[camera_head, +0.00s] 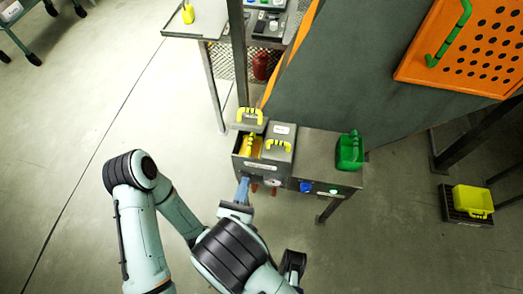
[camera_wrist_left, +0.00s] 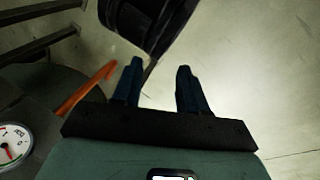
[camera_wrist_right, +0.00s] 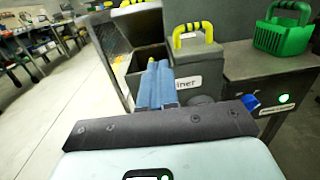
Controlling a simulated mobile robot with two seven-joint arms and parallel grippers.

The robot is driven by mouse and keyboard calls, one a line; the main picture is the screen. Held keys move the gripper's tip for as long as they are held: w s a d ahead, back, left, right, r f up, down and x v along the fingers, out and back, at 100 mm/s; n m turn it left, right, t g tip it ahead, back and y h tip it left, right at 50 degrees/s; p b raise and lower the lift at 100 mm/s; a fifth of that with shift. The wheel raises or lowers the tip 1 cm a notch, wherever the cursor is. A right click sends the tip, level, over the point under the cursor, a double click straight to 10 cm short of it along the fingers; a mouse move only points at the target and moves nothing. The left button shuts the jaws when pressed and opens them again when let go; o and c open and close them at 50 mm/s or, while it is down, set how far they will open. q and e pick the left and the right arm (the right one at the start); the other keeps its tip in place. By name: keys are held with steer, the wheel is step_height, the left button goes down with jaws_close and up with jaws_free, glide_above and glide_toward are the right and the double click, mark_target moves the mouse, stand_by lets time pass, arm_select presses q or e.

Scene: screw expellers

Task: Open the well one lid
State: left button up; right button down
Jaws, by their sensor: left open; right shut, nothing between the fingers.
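A grey metal box (camera_head: 244,167) has two lids with yellow handles. The left lid (camera_head: 249,121) stands raised at the back, above an open compartment with something yellow (camera_head: 249,146) inside; it also shows at the top of the right wrist view (camera_wrist_right: 136,10). The right lid (camera_head: 279,138) is closed; its label in the right wrist view ends in "ainer" (camera_wrist_right: 188,83). I cannot read which is well one. My right gripper (camera_head: 243,184) is shut and empty, in front of the open compartment, with its fingers (camera_wrist_right: 155,80) together. My left gripper (camera_wrist_left: 157,78) is open and empty, away from the box.
A green container (camera_head: 349,152) stands on the grey bench right of the lids. A blue knob (camera_head: 306,187) and a green light (camera_head: 334,191) are on its front. A yellow container (camera_head: 472,201) sits on a dark stand at right.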

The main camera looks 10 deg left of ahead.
arm_select(q)
steer(key=shift+w+a+f+t+b, duration=0.3)
steer(key=shift+w+f+b, duration=0.15)
steer(key=shift+w+f, duration=0.15)
steer(key=shift+w+a+f+t+b, duration=0.25)
steer(key=shift+w+f+b, duration=0.2)
steer(key=shift+w, duration=0.25)
arm_select(e)
steer(key=shift+n+y, duration=0.3)
steer(key=shift+y, duration=0.2)
steer(key=shift+w+a+r, duration=0.1)
steer(key=shift+w+r, duration=0.65)
steer(key=shift+w, duration=1.25)
steer(key=shift+w+a+r, duration=0.15)
steer(key=shift+w+r, duration=0.55)
steer(key=shift+w, duration=1.3)
steer(key=shift+w+a+r, duration=0.1)
steer(key=shift+w+r, duration=0.65)
steer(key=shift+w, duration=1.25)
arm_select(q)
steer(key=shift+r, duration=0.1)
